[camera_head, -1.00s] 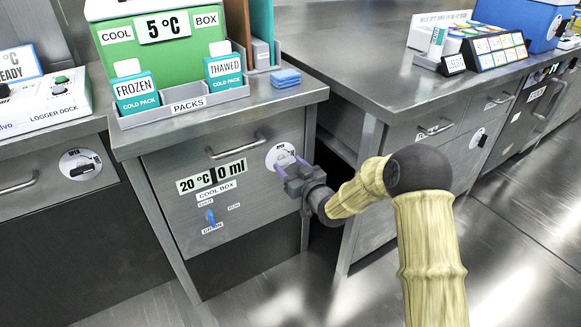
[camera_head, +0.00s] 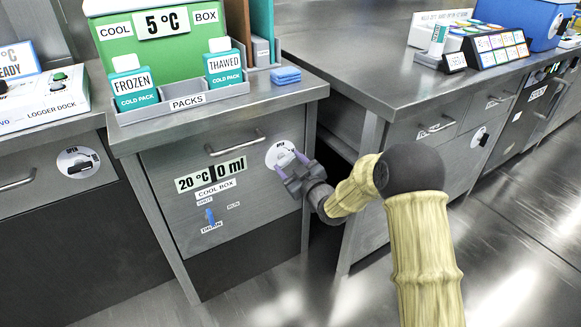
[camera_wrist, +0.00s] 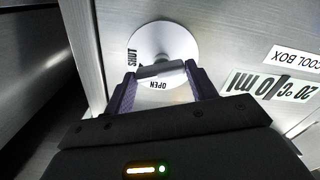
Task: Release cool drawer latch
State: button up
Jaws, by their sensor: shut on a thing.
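The cool drawer (camera_head: 222,200) is a grey steel front marked COOL BOX, and it looks closed. Its latch is a round white dial (camera_head: 281,153) at the upper right, marked OPEN and SHUT. In the wrist view the dial (camera_wrist: 176,38) carries a grey bar-shaped knob (camera_wrist: 160,70). My gripper (camera_head: 290,164) is at the dial. In the wrist view my gripper's two purple fingers (camera_wrist: 161,76) are shut on the knob's ends, with OPEN just below the knob and SHUT to its left. Which mark the knob points at is unclear.
The drawer's bar handle (camera_head: 235,143) is left of the latch. A blue switch (camera_head: 210,216) is lower on the front. A packs tray (camera_head: 160,114) with cold packs stands above. The neighbouring bench (camera_head: 400,75) is close on the right. The floor in front is clear.

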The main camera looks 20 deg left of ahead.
jog(key=n+b, duration=0.1)
jog(key=n, duration=0.2)
jog(key=shift+f+n+b, duration=0.1)
jog(key=shift+n+b, duration=0.2)
jog(key=shift+n, duration=0.1)
jog(key=n+b, duration=0.2)
jog(key=n, duration=0.1)
jog(key=shift+s+a+n, duration=0.1)
jog(key=shift+n, duration=0.2)
jog(key=n+b, duration=0.2)
jog(key=n, duration=0.1)
jog(key=shift+n, duration=0.3)
jog(key=shift+n+b, duration=0.75)
jog(key=shift+n, duration=0.55)
jog(key=o, duration=1)
jog(key=shift+s, duration=0.1)
